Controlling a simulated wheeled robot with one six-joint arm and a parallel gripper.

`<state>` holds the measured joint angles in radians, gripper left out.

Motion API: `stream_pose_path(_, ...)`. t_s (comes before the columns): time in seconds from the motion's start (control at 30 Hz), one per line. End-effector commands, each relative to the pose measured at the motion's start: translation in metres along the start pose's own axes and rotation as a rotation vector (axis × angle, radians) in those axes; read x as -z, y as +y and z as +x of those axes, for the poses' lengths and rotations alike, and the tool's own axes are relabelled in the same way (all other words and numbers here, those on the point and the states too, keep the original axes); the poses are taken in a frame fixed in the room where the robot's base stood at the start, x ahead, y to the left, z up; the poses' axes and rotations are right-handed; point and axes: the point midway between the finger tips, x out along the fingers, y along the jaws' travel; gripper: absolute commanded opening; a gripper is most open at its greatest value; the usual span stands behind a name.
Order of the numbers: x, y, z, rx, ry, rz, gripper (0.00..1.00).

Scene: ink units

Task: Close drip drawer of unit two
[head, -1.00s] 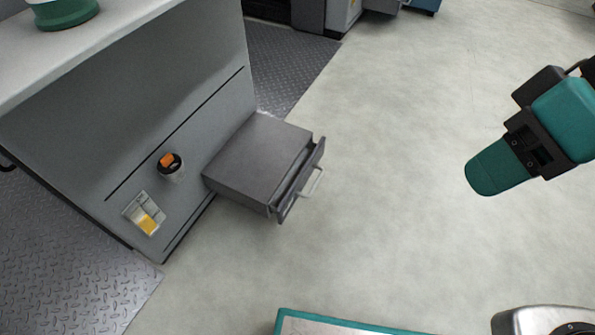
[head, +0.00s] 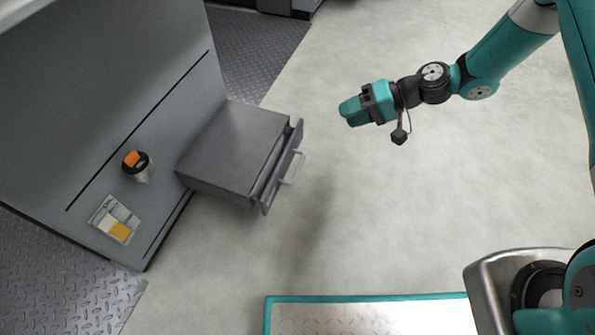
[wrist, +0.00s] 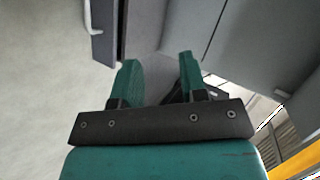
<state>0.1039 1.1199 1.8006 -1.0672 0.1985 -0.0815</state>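A grey drip drawer (head: 230,150) stands pulled out from the lower side of a grey ink unit (head: 110,90). Its front panel (head: 282,167) has a pale bar handle (head: 294,168) facing right. No number on the unit can be read, so I cannot tell whether it is unit two. My gripper (head: 347,113) is to the right of the drawer front, apart from it and above the floor. In the wrist view its two teal fingers (wrist: 158,66) are spread with nothing between them. Part of the drawer front (wrist: 101,30) shows at that view's upper left.
An orange-topped canister (head: 140,168) and a yellow-and-white label (head: 115,219) are on the unit's side. Dark tread plate (head: 255,45) lies behind the drawer. The pale floor (head: 400,200) right of the drawer is clear. A teal-edged platform (head: 365,310) shows at the bottom.

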Motion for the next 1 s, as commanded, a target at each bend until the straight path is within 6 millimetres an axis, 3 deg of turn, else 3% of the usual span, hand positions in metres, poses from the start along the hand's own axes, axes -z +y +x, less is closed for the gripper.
stream_pose_path(0.03, -0.006, 0.036, 0.013, 0.039, 0.035, 0.051, 0.4)
stream_pose_path(0.2, -0.031, 0.119, 0.045, 0.158, 0.177, 0.18, 0.4)
stream_pose_path(0.4, -0.066, 0.177, 0.07, 0.249, 0.308, 0.297, 0.4)
stream_pose_path(0.63, -0.082, 0.196, 0.084, 0.282, 0.361, 0.341, 0.4)
stream_pose_path(0.77, -0.076, 0.194, 0.1, 0.282, 0.359, 0.339, 0.4)
stream_pose_path(1.0, -0.057, 0.185, 0.149, 0.281, 0.356, 0.336, 0.4)
